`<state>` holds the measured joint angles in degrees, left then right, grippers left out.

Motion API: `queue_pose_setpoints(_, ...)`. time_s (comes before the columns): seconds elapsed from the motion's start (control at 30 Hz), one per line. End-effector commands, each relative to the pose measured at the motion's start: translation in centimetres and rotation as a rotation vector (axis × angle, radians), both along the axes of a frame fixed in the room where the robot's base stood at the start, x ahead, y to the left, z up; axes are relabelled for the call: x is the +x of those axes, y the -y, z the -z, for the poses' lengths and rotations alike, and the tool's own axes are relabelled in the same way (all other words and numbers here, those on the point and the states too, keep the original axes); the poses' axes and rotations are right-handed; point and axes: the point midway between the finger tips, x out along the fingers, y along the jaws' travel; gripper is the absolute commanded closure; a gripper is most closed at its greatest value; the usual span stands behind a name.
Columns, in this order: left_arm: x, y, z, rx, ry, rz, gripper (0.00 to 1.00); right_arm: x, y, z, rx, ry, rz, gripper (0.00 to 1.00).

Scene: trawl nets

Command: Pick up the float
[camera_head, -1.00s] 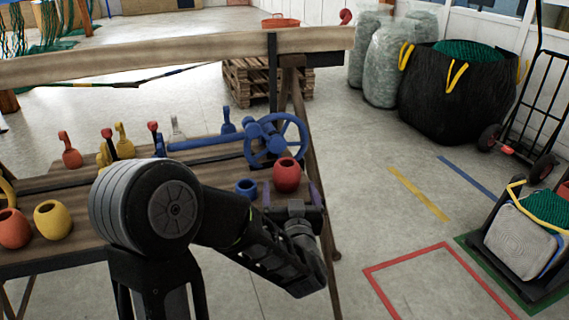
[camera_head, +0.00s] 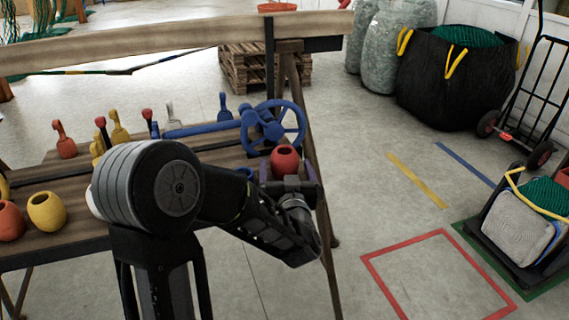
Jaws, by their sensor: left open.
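A red float (camera_head: 285,158) with a dark hole in its top sits at the right end of the wooden bench. My left gripper (camera_head: 288,172) is open at this float, with one purple-tinted finger on each side of it. The near lower part of the float is hidden by the gripper, and I cannot tell whether the fingers touch it. Another red float (camera_head: 11,222) and a yellow float (camera_head: 47,212) stand at the bench's left front. A blue float (camera_head: 246,173) is mostly hidden behind my arm. My right gripper is not in view.
A blue handwheel (camera_head: 274,128) stands close behind the red float. Several coloured handled pieces, such as a red one (camera_head: 64,141), line the back of the bench (camera_head: 75,188). A wooden beam (camera_head: 170,45) crosses behind. A red-taped floor square (camera_head: 437,275) lies empty at right.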

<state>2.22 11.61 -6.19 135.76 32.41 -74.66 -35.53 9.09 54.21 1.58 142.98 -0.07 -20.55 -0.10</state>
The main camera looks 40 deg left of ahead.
Motion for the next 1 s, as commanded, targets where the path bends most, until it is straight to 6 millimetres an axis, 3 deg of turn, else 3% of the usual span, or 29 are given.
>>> queue_pose_setpoints(0.17,0.3,-0.4,0.0,0.0,0.002,-0.002,0.1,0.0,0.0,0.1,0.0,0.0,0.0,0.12)
queue_pose_setpoints(0.53,3.7,-3.4,-0.2,0.0,0.0,-0.001,0.1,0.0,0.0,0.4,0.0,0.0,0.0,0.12)
queue_pose_setpoints(1.0,3.8,-3.5,-0.2,0.0,0.0,0.0,0.1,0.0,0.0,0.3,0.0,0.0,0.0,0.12)
